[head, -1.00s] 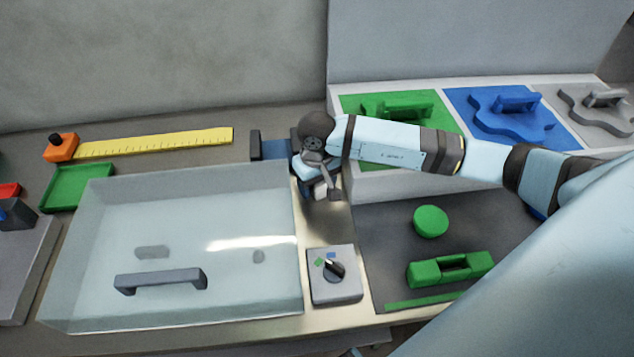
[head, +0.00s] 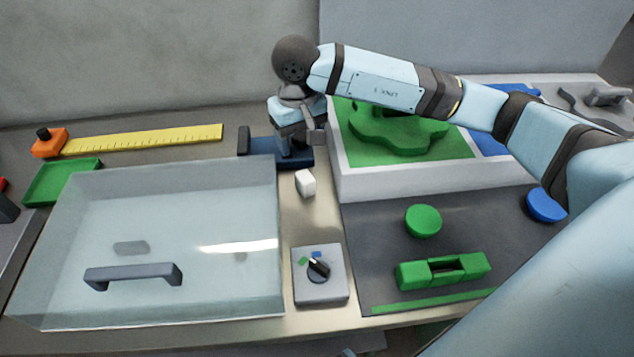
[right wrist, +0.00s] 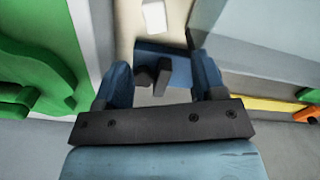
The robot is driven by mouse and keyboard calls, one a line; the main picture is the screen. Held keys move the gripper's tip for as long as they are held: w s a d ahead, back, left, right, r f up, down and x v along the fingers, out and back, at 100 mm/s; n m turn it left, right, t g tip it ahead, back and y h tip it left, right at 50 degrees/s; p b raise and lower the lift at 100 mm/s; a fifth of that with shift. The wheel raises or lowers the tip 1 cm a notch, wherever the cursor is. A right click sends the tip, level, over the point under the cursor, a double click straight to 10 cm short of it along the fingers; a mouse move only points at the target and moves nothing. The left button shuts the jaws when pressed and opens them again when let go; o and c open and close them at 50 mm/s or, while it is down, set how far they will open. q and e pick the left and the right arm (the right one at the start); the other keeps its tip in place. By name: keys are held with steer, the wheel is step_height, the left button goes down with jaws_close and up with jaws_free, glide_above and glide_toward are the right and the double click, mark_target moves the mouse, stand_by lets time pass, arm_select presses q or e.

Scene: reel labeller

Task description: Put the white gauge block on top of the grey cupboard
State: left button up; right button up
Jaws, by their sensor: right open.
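The white gauge block (head: 305,183) lies on the tan worktop, between the clear cover and the white-edged tray. It also shows at the top of the right wrist view (right wrist: 154,16). My right gripper (head: 303,138) is behind the block in the head view, apart from it, over a blue fixture (head: 262,147). In the right wrist view the fingers of this gripper (right wrist: 163,72) are spread, with nothing held. A large plain grey face (head: 470,42) stands at the back right; I cannot tell whether it is the grey cupboard, and no top shows. My left gripper is out of view.
A clear cover (head: 190,215) with a grey handle fills the left. A switch box (head: 320,275) stands in front of the block. The white-edged tray (head: 400,183) holds green and blue shapes. A yellow ruler (head: 145,139) and green tray (head: 62,182) lie behind the cover.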

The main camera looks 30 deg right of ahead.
mark_target(305, 176)
step_height(305, 176, down, 8)
steer(key=shift+r, duration=0.1)
steer(key=f, duration=0.4)
steer(key=shift+s+d+f, duration=0.2)
steer(key=shift+d+f, duration=0.15)
steer(key=shift+f, duration=0.6)
steer(key=c, duration=1.1)
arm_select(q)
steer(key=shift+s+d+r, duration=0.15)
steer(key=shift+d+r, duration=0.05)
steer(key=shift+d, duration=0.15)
arm_select(e)
steer(key=shift+r, duration=0.15)
